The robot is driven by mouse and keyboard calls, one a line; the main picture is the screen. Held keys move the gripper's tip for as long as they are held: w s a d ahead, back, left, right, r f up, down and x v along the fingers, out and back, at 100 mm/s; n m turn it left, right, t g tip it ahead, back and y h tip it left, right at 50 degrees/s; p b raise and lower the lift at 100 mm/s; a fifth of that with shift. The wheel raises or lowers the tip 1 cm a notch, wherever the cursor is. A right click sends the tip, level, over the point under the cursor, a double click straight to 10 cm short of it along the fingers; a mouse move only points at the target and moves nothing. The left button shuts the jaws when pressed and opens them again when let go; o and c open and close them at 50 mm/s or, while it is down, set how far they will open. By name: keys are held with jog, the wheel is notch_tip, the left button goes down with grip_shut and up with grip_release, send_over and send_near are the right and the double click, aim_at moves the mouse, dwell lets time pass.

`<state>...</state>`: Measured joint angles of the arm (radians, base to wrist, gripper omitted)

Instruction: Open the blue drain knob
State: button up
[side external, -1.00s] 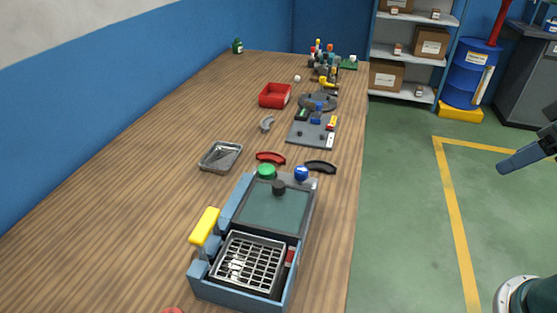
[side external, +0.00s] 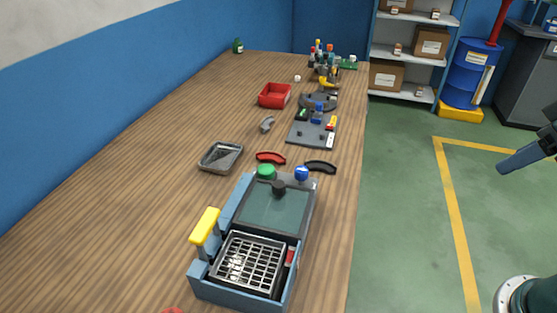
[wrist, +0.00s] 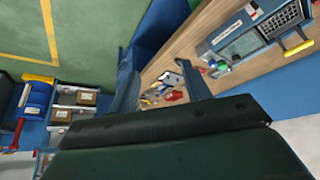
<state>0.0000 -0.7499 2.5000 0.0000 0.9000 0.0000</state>
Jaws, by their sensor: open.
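The blue knob (side external: 301,173) stands at the far right corner of a blue-grey machine (side external: 232,293) on the wooden table, beside a black knob (side external: 279,188) and a green knob (side external: 266,172). The machine also shows at the upper right of the wrist view (wrist: 240,45), where the blue knob is too small to make out clearly. My gripper (wrist: 156,58) is open and empty, its two fingers apart.
A red bin (side external: 275,95) and a grey board (side external: 311,134) stand farther back.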

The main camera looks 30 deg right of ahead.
jog(key=shift+o, duration=0.4)
jog(key=w+a+r+g, duration=0.15)
jog(key=w+r, duration=0.25)
jog(key=w, duration=0.5)
jog(key=g, duration=0.4)
send_over(301, 169)
notch_tip(301, 169, down, 9)
notch_tip(301, 169, down, 14)
jog(key=shift+r, duration=0.2)
